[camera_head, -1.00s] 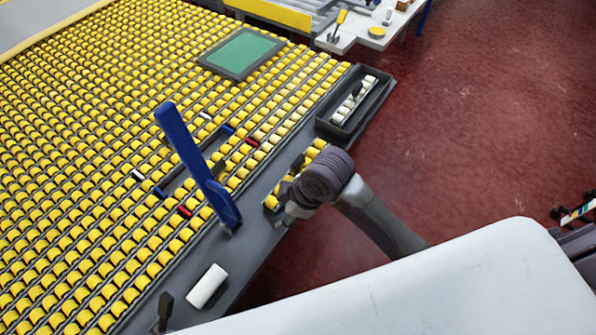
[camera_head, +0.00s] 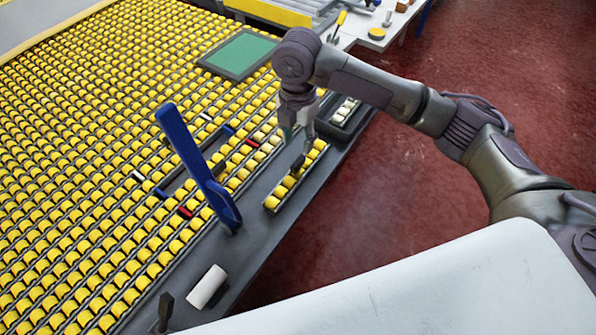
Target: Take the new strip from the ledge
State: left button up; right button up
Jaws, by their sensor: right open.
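The new strip (camera_head: 279,193), a short row of yellow rollers with a dark grip piece (camera_head: 298,163) on it, lies on the grey ledge (camera_head: 258,238) along the right edge of the roller bed. My right gripper (camera_head: 300,139) is open and points down just above the strip's far half. Its fingertips are close to the grip piece; I cannot tell whether they touch it. My right arm comes in from the right. My left gripper is not in view.
A blue lever (camera_head: 198,165) stands upright from the ledge, left of the strip. A dark tray (camera_head: 362,117) with white rollers sits beyond it, partly hidden by my arm. A white cylinder (camera_head: 208,287) lies nearer. Yellow rollers fill the bed; red floor (camera_head: 385,205) lies right.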

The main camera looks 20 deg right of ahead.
aim_at(298, 161)
notch_tip(298, 161, down, 5)
jog(key=shift+w+d+f+p, duration=0.15)
jog(key=shift+f+p, duration=0.25)
jog(key=shift+f, duration=1)
jog(key=shift+w+f+p, duration=0.15)
jog(key=shift+f+p, duration=0.25)
jog(key=shift+f, duration=0.95)
grip_shut()
